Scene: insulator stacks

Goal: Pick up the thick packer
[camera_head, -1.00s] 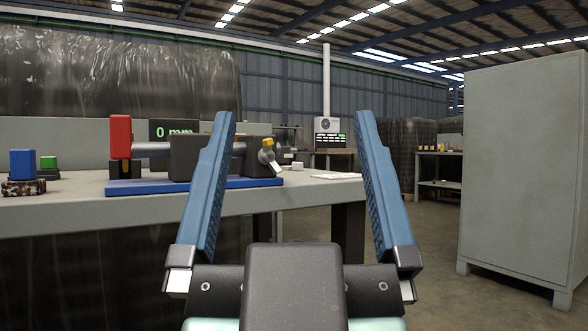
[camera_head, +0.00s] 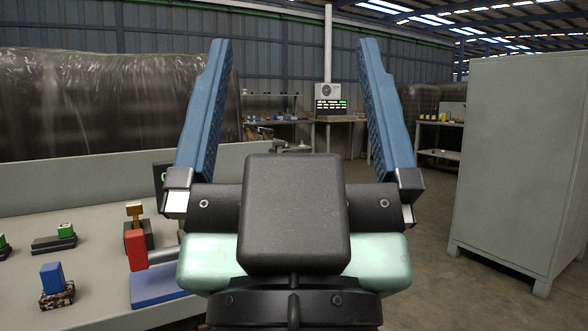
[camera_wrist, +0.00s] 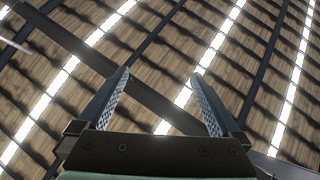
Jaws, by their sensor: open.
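My gripper (camera_head: 296,43) is open and empty, its two blue fingers pointing up in front of the head camera. In the wrist view my gripper (camera_wrist: 161,73) has only roof beams and light strips behind it, with no part. Small parts stand on the grey bench at the lower left of the head view, well away from the fingers. A blue block (camera_head: 52,275) sits on a speckled dark base. A green block (camera_head: 66,230) sits on a flat dark base. I cannot tell which part, if any, is the thick packer.
The grey bench (camera_head: 95,195) fills the lower left. A red-ended device (camera_head: 136,250) on a blue plate (camera_head: 160,287) is partly hidden by my arm. A brass-coloured part (camera_head: 134,212) stands behind it. A grey cabinet (camera_head: 520,165) stands at the right. Open floor lies between them.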

